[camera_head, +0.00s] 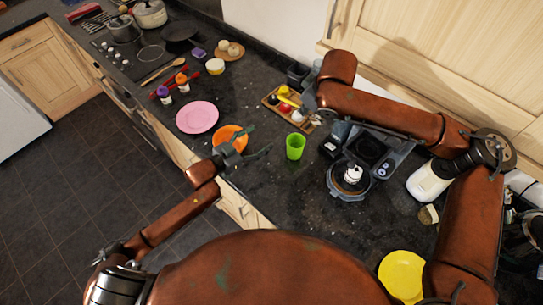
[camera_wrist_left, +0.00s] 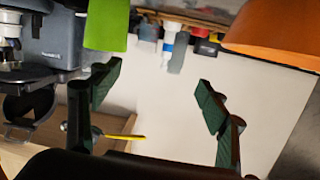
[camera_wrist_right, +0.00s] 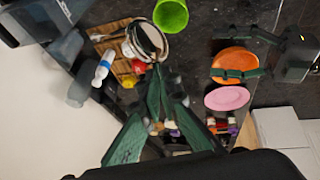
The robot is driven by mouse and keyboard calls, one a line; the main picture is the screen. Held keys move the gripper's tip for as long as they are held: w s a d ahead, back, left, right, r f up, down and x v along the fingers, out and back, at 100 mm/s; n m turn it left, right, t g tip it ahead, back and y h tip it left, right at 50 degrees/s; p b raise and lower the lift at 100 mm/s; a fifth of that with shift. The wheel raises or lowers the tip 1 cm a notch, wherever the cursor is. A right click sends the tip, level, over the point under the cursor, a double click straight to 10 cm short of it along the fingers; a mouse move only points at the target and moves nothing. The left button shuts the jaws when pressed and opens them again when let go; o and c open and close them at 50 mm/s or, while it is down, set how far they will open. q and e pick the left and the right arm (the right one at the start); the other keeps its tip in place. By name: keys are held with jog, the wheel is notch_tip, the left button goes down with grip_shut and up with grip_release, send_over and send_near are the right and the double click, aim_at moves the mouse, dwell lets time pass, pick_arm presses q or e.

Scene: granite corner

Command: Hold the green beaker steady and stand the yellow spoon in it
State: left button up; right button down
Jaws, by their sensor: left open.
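The green beaker (camera_head: 295,147) stands upright on the dark counter; it also shows at the top of the left wrist view (camera_wrist_left: 107,25) and the right wrist view (camera_wrist_right: 171,16). My left gripper (camera_head: 260,142) is open and empty, just left of the beaker and apart from it. My right gripper (camera_head: 306,107) is over the wooden tray beyond the beaker. Its fingertips converge in the right wrist view (camera_wrist_right: 160,70); whether they grip anything is unclear. A yellow strip (camera_wrist_left: 122,136) also shows in the left wrist view.
The wooden tray (camera_head: 270,100) holds several small items. An orange dish (camera_head: 226,133) is beneath my left gripper, and a pink plate (camera_head: 197,117) is further left. A grey appliance (camera_head: 349,190) stands right of the beaker. The counter in front of the beaker is clear.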

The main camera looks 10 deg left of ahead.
pick_arm(q)
jog(key=g, duration=0.2)
send_near(300, 144)
jog(key=shift+m+h, duration=0.3)
jog(key=x, duration=0.7)
jog(key=shift+w+f, duration=0.3)
jog(key=shift+f, duration=0.1)
jog(key=shift+c, duration=0.5)
